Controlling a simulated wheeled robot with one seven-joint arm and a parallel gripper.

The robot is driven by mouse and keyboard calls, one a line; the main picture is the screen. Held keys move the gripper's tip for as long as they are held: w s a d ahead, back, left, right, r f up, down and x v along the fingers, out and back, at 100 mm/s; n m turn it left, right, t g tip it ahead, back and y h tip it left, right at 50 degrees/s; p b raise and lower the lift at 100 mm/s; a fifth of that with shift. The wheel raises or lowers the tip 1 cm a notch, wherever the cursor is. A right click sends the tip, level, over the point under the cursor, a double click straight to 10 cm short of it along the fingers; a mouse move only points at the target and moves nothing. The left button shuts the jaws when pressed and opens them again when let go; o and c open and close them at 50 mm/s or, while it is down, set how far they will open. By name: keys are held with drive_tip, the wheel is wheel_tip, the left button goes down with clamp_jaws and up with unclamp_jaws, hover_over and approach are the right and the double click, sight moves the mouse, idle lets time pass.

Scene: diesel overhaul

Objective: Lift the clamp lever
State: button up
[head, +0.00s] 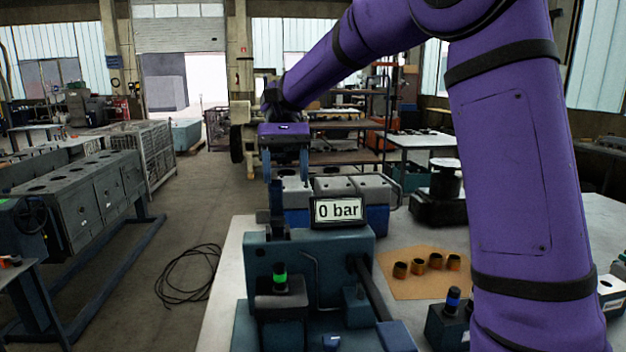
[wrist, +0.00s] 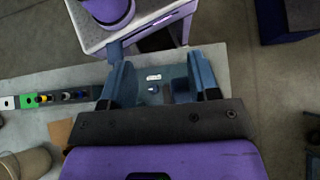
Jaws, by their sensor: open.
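My gripper (head: 286,176) is open, its two fingers apart and pointing down above the back of the blue-grey test stand (head: 335,247). A dark upright bar (head: 277,208), which looks like the clamp lever, rises from the stand's back left, just below my left finger in the head view. I cannot tell whether they touch. A black-framed display (head: 339,210) on the stand reads 0 bar. In the wrist view my gripper (wrist: 160,78) straddles part of the stand from above, with nothing visibly held.
Several brass-coloured cups (head: 435,261) stand on a tan mat (head: 410,286) to the right. A small block with a blue-topped part (head: 452,301) stands nearer. Grey-and-blue bins (head: 335,186) are behind the stand. A cable (head: 187,277) lies coiled on the floor at left.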

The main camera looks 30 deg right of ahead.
drive_tip(key=s+r, duration=0.1)
drive_tip(key=s, duration=0.9)
drive_tip(key=shift+s+d, duration=0.15)
drive_tip(key=shift+d, duration=0.15)
drive_tip(key=shift+c, duration=0.2)
